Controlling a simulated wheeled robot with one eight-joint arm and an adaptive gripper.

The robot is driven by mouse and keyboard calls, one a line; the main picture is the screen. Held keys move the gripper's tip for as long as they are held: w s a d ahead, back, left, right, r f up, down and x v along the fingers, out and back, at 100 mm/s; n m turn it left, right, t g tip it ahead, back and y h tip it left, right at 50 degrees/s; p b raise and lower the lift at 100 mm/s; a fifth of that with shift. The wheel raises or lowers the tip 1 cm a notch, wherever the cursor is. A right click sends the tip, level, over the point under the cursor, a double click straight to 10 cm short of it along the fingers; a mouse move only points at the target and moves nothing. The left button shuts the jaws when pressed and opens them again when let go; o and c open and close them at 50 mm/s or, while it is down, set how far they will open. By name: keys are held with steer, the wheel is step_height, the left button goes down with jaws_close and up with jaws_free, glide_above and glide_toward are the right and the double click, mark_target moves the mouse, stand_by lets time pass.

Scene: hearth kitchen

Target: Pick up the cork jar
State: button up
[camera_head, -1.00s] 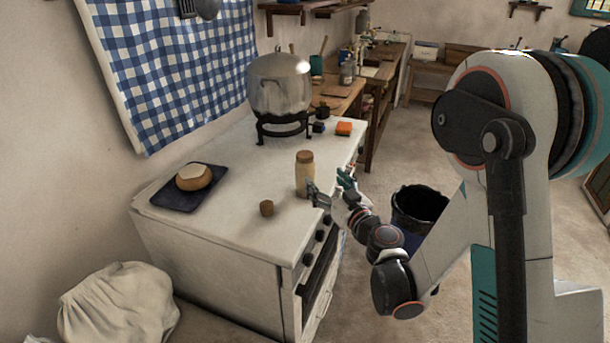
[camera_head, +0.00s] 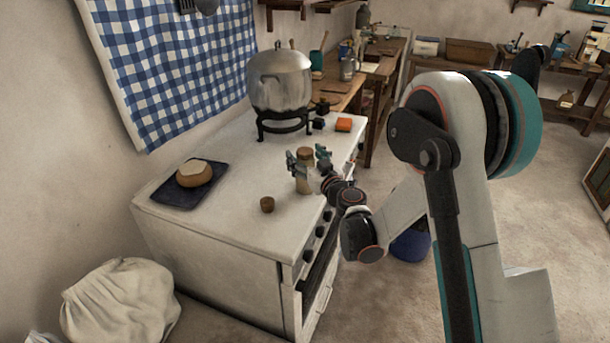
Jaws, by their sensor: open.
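The cork jar (camera_head: 303,184) stands upright on the white stove top near its front edge. It is pale, with a tan cork lid, and is partly hidden by a finger. My gripper (camera_head: 307,160) is open at the jar, with one finger at the left of the jar's upper part and the other at its right. I cannot tell whether either finger touches it.
A bread loaf (camera_head: 194,173) lies on a dark board (camera_head: 168,196) at the left. A large metal pot (camera_head: 279,82) on a black stand and an orange block (camera_head: 343,124) are farther back.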

steer(key=shift+w+a, duration=0.1)
steer(key=shift+w, duration=0.15)
jaws_close()
